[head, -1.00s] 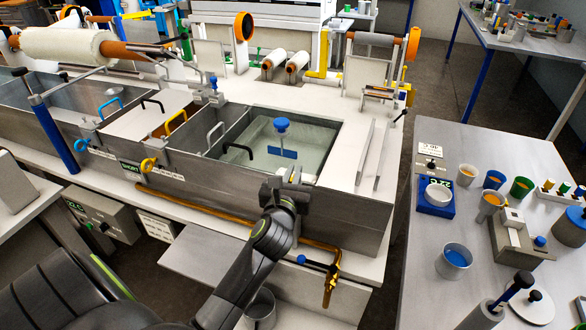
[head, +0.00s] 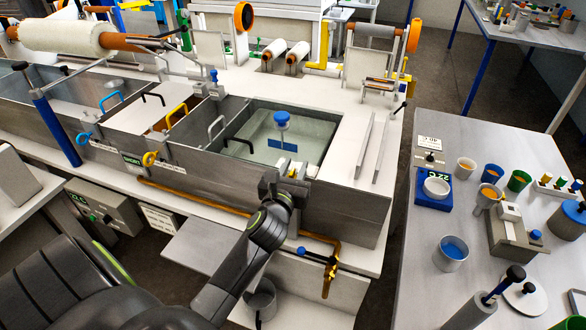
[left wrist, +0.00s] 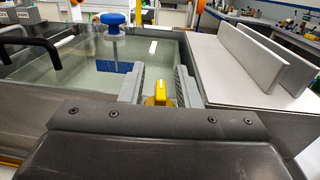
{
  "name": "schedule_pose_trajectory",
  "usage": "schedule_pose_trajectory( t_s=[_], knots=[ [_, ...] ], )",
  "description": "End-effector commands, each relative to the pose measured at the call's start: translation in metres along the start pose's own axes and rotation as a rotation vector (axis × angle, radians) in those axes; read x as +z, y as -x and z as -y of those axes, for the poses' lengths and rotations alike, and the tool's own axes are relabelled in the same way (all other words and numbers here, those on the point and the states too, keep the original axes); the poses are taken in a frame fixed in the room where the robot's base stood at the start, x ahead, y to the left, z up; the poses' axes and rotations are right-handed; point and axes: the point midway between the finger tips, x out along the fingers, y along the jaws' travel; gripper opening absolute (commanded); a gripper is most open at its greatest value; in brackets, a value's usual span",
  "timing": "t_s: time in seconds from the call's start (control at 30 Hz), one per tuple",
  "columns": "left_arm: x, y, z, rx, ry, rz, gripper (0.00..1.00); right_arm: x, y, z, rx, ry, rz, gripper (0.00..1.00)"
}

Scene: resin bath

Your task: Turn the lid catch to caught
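A yellow catch knob (left wrist: 158,95) with a pale mark on top shows in the left wrist view, at the near rim of the resin bath. My left gripper (left wrist: 157,82) has its two grey fingers apart, one on each side of the knob. I cannot tell whether either finger touches it. In the head view my left gripper (head: 283,180) is at the bath's front wall (head: 340,207), and it largely hides the knob. My right gripper is in neither view.
The bath (head: 310,125) holds clear liquid and a blue-knobbed float (head: 282,118). A black handle (head: 238,145) is left of it. Two upright plates (head: 380,150) stand to the right. A brass pipe and valve (head: 330,275) are below the front wall. A side table with cups (head: 453,252) stands at right.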

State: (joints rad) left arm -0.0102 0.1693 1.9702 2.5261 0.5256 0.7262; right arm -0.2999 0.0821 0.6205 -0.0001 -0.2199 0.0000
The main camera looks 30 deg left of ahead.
Motion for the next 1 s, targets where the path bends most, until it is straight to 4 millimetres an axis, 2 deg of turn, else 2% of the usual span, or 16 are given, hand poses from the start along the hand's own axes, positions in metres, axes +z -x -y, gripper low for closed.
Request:
schedule_pose_trajectory(
  t_s=[0.13,0.27,0.8,1.0],
  knots=[
    [0.001,0.007,0.0,0.0,0.0,-0.001,0.3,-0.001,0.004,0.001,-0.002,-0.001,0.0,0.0],
    [0.002,0.024,0.0,0.0,0.002,-0.003,0.3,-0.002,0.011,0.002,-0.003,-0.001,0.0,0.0],
    [0.001,0.124,-0.001,0.003,0.002,-0.005,0.3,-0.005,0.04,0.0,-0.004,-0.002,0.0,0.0],
    [0.0,0.154,-0.001,0.002,0.002,-0.004,0.3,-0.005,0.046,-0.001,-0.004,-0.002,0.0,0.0]
  ],
)
